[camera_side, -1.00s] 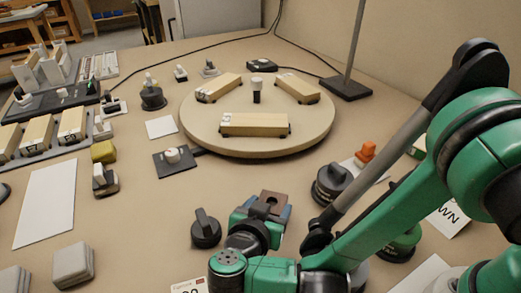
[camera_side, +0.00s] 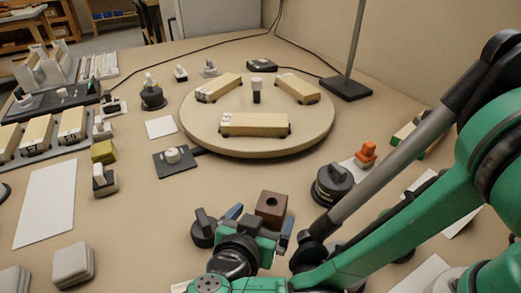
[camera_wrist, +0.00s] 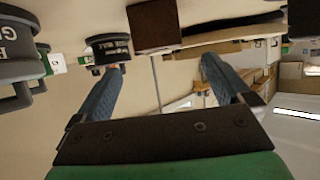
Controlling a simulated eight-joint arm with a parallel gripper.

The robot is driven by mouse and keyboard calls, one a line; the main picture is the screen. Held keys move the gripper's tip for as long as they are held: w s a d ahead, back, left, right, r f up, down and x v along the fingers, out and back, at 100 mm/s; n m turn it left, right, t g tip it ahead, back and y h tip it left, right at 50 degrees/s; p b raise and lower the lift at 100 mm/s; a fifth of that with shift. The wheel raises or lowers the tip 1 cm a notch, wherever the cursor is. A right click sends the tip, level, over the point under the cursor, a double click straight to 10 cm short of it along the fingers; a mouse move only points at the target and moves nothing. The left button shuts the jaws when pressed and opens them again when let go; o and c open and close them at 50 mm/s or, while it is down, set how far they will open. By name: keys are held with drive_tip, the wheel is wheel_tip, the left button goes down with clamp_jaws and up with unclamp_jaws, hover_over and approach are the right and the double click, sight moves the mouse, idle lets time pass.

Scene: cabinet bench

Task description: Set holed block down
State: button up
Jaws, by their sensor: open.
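The holed block (camera_side: 271,208) is a small brown cube with a round dark hole in its top. It appears to stand upright on the bench in front of the turntable. In the wrist view, which is upside down, the block (camera_wrist: 153,27) shows beyond the fingertips. My gripper (camera_side: 260,221) is open, with its blue fingers spread apart and the block just ahead of them. Between the fingers in the wrist view (camera_wrist: 162,66) there is only empty space. The hole is not visible in the wrist view.
A black knobbed piece (camera_side: 203,228) stands close to the left finger. A round black knobbed piece (camera_side: 332,186) and an orange-topped piece (camera_side: 366,154) stand to the right. The turntable (camera_side: 258,150) is behind.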

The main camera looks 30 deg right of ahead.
sight(273, 214)
drive_tip(key=v, duration=0.2)
drive_tip(key=shift+s+a+r, duration=0.15)
drive_tip(key=shift+s+a, duration=0.05)
drive_tip(key=shift+a, duration=0.05)
drive_tip(key=shift+r, duration=0.2)
drive_tip(key=w+d+r+n, duration=0.1)
drive_tip(key=w+d+r+n+g+y, duration=0.1)
drive_tip(key=d, duration=0.1)
drive_tip(key=w+d+r+g, duration=0.1)
drive_tip(key=d, duration=0.1)
drive_tip(key=shift+w+n+y, duration=0.2)
drive_tip(key=shift+n+y, duration=0.2)
drive_tip(key=s+d+r+n+y, duration=0.1)
drive_tip(key=d+r+n+y, duration=0.1)
drive_tip(key=d, duration=0.6)
drive_tip(key=s+d+r+n+y, duration=0.2)
drive_tip(key=d+n+y, duration=0.2)
drive_tip(key=d, duration=0.4)
drive_tip(key=shift+d+r+n+y, duration=0.15)
drive_tip(key=shift+r+n+y, duration=0.2)
drive_tip(key=shift+y, duration=0.45)
